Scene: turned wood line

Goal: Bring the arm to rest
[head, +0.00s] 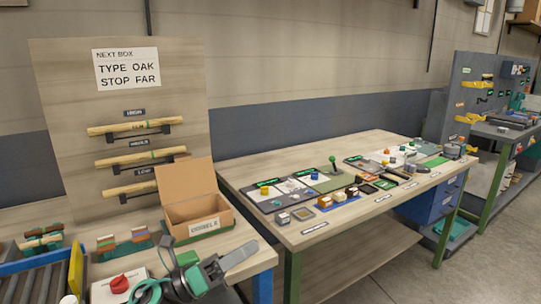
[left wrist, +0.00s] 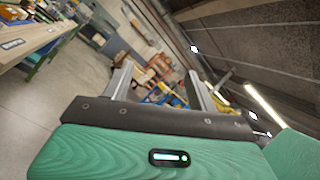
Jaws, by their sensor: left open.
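My left gripper (head: 238,258) is at the bottom of the head view, in front of the open cardboard box and over the near table's right corner. Its grey fingers point to the right. In the left wrist view the two fingers (left wrist: 160,75) stand wide apart with nothing between them. The wrist camera looks out past them, tilted, toward the far room. My right gripper is in neither view.
An open cardboard box (head: 199,215) stands on the near table. Three wooden rods (head: 139,157) rest on a board with a sign (head: 126,69) reading TYPE OAK STOP FAR. A second table (head: 335,235) holds several small blocks and trays. Floor (head: 400,280) is clear at right.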

